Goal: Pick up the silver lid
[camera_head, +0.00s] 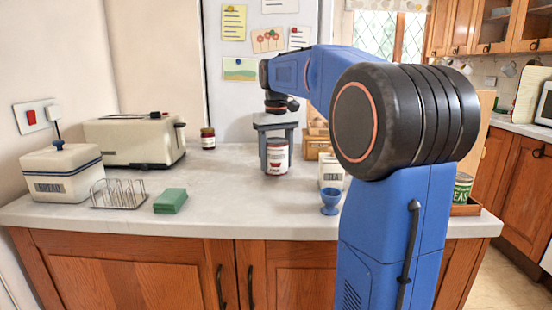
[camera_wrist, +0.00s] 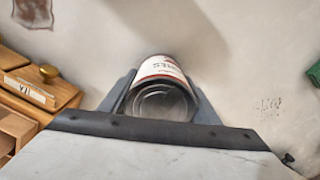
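A can with a white and red label (camera_head: 277,158) stands upright at the counter's back middle. Its round silver top, with ring-shaped ridges, is the only silver lid I can make out; it shows in the wrist view (camera_wrist: 160,103). My gripper (camera_head: 277,160) points straight down over the can, one finger on each side of it. In the wrist view the fingers flank the can closely. I cannot tell whether they press on it or whether a thin gap is left. The can's base seems to be at counter level.
A blue egg cup (camera_head: 330,201) and a white carton (camera_head: 331,174) stand to the right, with wooden drawers (camera_head: 318,148) behind. A dark jar (camera_head: 208,138), toaster (camera_head: 135,140), bread bin (camera_head: 62,175), wire rack (camera_head: 118,194) and green block (camera_head: 170,201) are left. The counter (camera_head: 240,215) in front is clear.

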